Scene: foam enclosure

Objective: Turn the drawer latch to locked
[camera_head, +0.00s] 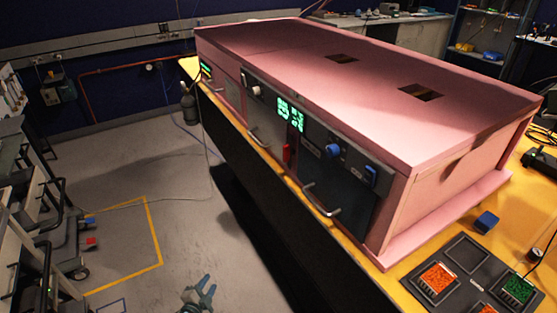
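The pink foam enclosure (350,80) stands on a yellow-topped bench, with dark front panels and metal bar handles. A small red upright lever (287,152) sits between two panels on the front. It may be the drawer latch, but its marking is too small to read. A blue knob (333,151) and a blue switch (371,176) are on the strip to its right. The drawer front (338,190) with a bar handle (321,202) looks closed. My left gripper (209,282) is low at the bottom edge, apart from the enclosure, its fingers spread and empty. My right gripper is not seen.
A dark tray (462,263) with orange and green contents lies at the bench's right end, near a blue block (487,221). Open grey floor (185,225) lies left of the bench. A cart (35,240) stands at the far left.

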